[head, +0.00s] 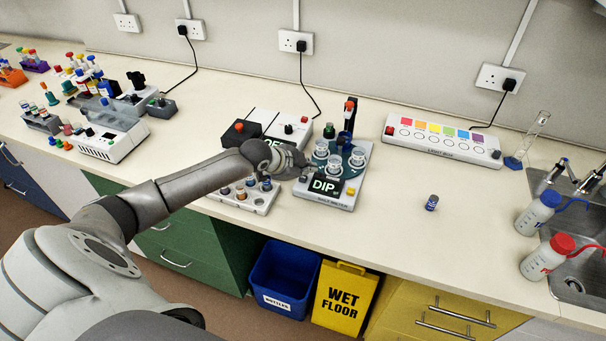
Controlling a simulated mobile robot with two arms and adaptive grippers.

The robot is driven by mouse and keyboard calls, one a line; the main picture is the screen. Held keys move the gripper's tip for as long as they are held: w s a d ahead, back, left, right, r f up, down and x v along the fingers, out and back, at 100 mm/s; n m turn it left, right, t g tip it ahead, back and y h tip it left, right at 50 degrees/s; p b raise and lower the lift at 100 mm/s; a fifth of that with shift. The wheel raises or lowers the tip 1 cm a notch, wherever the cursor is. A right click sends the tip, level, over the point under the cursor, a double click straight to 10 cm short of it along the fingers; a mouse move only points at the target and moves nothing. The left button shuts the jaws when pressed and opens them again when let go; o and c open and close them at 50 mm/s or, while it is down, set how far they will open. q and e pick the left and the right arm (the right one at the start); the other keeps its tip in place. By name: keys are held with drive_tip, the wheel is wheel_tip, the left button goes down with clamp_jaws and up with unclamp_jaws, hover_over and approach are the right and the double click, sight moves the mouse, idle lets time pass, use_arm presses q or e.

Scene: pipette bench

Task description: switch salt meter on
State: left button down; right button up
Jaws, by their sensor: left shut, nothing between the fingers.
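The salt meter (345,199) stands near the front edge of the bench, right of the middle of the view. Its dark display shows "DIP" in bright letters. A yellow button (350,191) sits right of the display. Clear cups (357,158) stand on its round blue-grey platform, with a dark upright probe holder behind them. My left gripper (303,170) is shut and empty at the meter's left side, just above and left of the display. I cannot tell whether it touches the meter; it hides part of the meter's left edge. My right gripper is not in view.
A vial rack (262,206) lies below my left wrist. A white-and-black device (283,118) stands behind my gripper, partly hidden. A light box (440,151) is at the back right. A small vial (432,203) stands alone on clear bench, left of two wash bottles (538,215).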

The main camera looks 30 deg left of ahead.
sight(306, 179)
use_arm(q)
drive_tip(key=shift+r, duration=0.3)
wheel_tip(306, 179, up, 6)
drive_tip(key=p, duration=0.5)
drive_tip(key=shift+f, duration=0.1)
idle(0.4)
